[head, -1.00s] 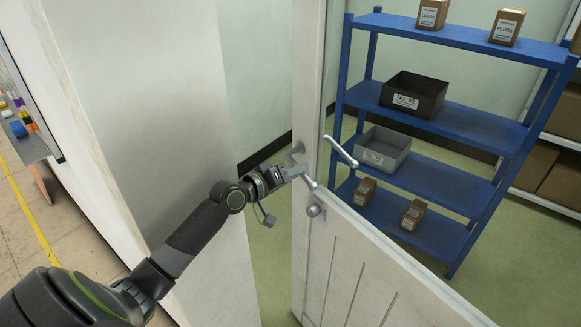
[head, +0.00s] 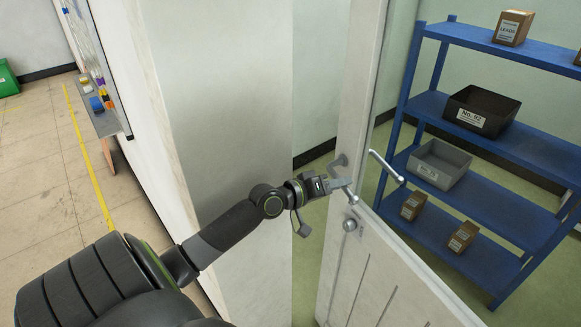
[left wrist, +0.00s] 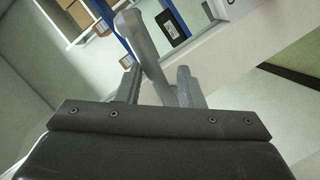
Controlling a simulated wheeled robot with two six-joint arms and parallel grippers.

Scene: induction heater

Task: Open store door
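The white store door (head: 390,285) stands ajar, with clear glass above its lower panel. Its free edge faces me, and floor and wall show through the gap on its left. A metal lever handle (head: 387,167) shows on the far side of the door. My left gripper (head: 343,184) is at the near-side lever, beside the door edge. In the left wrist view, the grey lever (left wrist: 146,50) passes between the two fingers of my left gripper (left wrist: 160,85). The fingers are apart, with some space visible beside the lever. My right gripper is out of view.
A blue shelf unit (head: 490,140) with bins and small boxes stands behind the door. A white wall (head: 230,100) is left of the opening. Farther left are a yellow floor line (head: 92,170), a wall-side shelf with tools (head: 105,118) and open floor.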

